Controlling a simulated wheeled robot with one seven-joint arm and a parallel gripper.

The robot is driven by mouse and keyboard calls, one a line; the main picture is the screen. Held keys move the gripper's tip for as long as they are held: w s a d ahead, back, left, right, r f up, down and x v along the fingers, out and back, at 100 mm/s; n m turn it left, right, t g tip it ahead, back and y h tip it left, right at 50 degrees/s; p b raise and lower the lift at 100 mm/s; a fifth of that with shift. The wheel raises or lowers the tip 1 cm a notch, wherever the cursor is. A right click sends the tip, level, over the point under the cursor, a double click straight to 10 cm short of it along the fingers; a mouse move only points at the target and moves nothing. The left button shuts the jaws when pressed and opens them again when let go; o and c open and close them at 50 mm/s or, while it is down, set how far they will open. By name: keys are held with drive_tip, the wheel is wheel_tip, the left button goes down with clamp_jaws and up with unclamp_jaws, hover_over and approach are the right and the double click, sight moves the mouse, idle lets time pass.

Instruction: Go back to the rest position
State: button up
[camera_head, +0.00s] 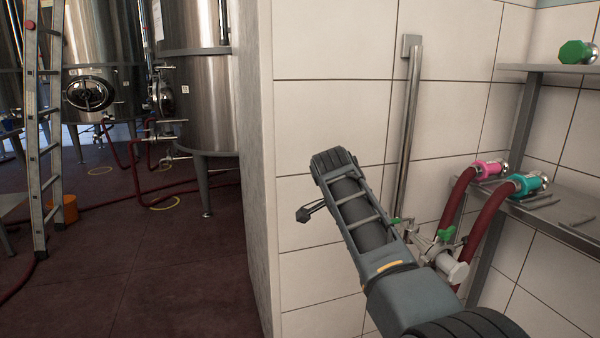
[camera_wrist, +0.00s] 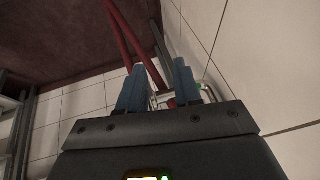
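My gripper (camera_wrist: 159,82) shows in the wrist view with its two blue-grey fingers apart. I see nothing held between them; red hoses and metal fittings show in the gap, farther off. In the head view my arm rises from the bottom right in front of the tiled wall, and the fingers cannot be made out clearly.
A vertical metal pipe (camera_head: 407,130) and valves with green handles (camera_head: 445,234) stand close right of my arm. Hoses with pink (camera_head: 489,168) and teal (camera_head: 529,183) couplings lie on the lower shelf. A green-ended fitting (camera_head: 577,52) sits above. Tanks (camera_head: 195,95) and a ladder (camera_head: 35,130) stand left.

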drive_tip(key=s+d+f+n+t+y+p, duration=0.1)
drive_tip(key=s+d+f+n, duration=0.1)
drive_tip(key=s+f, duration=0.6)
drive_tip(key=s+d+f+n+t+y+p, duration=0.1)
drive_tip(key=s+f+n+t+p, duration=0.3)
drive_tip(key=f, duration=0.8)
drive_tip(key=s+d+f+n+y, duration=0.1)
drive_tip(key=s+d+f, duration=0.1)
drive_tip(key=s, duration=0.8)
drive_tip(key=s+d+f+n, duration=0.1)
drive_tip(key=s+f, duration=0.1)
drive_tip(key=s, duration=0.8)
drive_tip(key=s+d+r+n+t+p, duration=0.1)
drive_tip(key=s+r+n+t, duration=0.1)
drive_tip(key=s+r, duration=0.5)
drive_tip(key=s+d+r+n+t+p, duration=0.1)
drive_tip(key=s+r+p, duration=0.15)
drive_tip(key=s, duration=0.95)
drive_tip(key=s+r+n+t, duration=0.1)
drive_tip(key=s+r, duration=0.3)
drive_tip(key=r, duration=0.3)
drive_tip(key=s+d+r+n+t, duration=0.1)
drive_tip(key=s+r, duration=0.3)
drive_tip(key=r, duration=0.3)
drive_tip(key=s+r+n+t+p, duration=0.1)
drive_tip(key=s+r, duration=0.4)
drive_tip(key=r, duration=0.2)
drive_tip(key=shift+d+r, duration=0.3)
drive_tip(key=shift+r, duration=0.05)
